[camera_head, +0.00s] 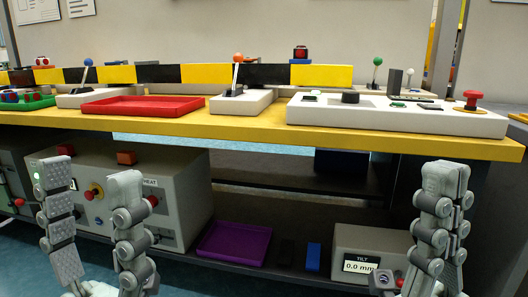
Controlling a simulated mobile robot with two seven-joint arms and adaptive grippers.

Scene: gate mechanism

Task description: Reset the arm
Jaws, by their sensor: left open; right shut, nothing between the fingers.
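A yellow-and-black striped bar (210,73) lies level along the back of the yellow workbench (250,124). In front of it, a lever with an orange ball (238,58) stands on a white base (243,104). A lever with a blue ball (88,62) stands on another base to the left. A lever with a green ball (377,61) stands behind the white control panel (395,117). My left gripper (90,174) is open and empty, low in front of the bench at the left. My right gripper (442,176) is shut and empty, low in front of the bench at the right.
The panel carries a black knob (350,97) and a red mushroom button (472,98). A red tray (142,106) lies on the bench. Below are a grey machine box (185,205), a purple tray (234,242) and a TILT display box (365,247). The bench's front edge stands behind both grippers.

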